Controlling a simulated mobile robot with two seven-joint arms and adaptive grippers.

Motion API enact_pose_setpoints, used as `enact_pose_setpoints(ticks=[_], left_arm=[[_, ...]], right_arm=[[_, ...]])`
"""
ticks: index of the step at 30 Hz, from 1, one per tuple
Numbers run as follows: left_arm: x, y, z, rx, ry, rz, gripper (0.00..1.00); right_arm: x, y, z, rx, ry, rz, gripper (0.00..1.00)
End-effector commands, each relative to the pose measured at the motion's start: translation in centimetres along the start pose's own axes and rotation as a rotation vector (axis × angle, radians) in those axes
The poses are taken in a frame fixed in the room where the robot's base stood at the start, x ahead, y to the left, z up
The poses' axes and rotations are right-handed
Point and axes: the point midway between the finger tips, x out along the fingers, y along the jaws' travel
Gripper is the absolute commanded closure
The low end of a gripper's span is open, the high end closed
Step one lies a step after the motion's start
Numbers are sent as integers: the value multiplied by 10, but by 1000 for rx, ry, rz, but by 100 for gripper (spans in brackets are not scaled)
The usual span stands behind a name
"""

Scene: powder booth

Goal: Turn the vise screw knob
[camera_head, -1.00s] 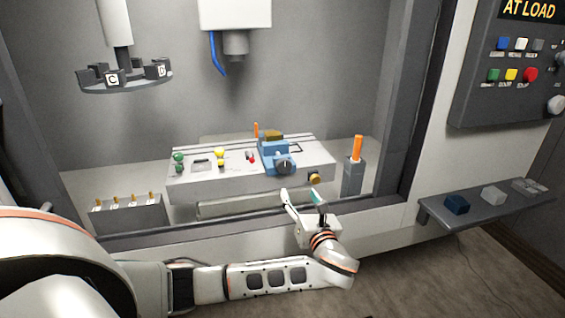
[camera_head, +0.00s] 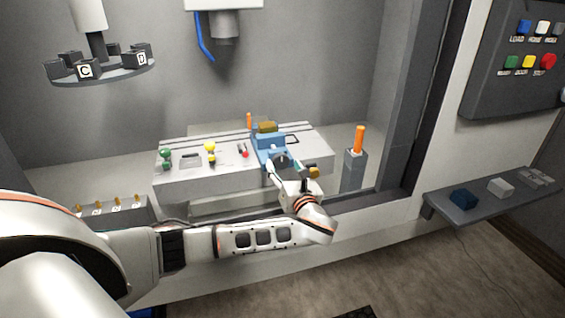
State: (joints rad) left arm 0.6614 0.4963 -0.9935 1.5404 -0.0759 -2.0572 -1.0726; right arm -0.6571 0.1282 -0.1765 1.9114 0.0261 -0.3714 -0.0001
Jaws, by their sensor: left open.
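The blue vise (camera_head: 269,146) stands on the right part of the grey machine table, with a brownish-yellow block (camera_head: 267,127) at its top. Its dark screw knob faces me at the vise's front and is now mostly hidden by my left gripper. My left gripper (camera_head: 285,167) is open in front of the vise, its fingertips at the knob. I cannot tell whether the fingers touch the knob. My right gripper does not show.
The machine table (camera_head: 200,179) also carries green, yellow and red knobs to the left. An orange-handled post (camera_head: 358,145) stands close on the right. A spindle head (camera_head: 224,20) with a blue hose hangs above. The booth frame (camera_head: 399,190) borders the opening.

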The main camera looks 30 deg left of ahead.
Motion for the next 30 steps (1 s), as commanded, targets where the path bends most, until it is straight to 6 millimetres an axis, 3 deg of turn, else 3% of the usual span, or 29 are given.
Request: enact_pose_setpoints(ticks=[6, 16, 21, 30], left_arm=[[22, 0, 1, 0, -2, 1, 45], [25, 0, 0, -1, 0, 0, 45], [25, 0, 0, -1, 0, 0, 84], [25, 0, 0, -20, 0, 0, 84]], right_arm=[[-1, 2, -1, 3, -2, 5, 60], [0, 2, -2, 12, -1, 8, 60], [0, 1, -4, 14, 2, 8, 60], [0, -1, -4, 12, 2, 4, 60]])
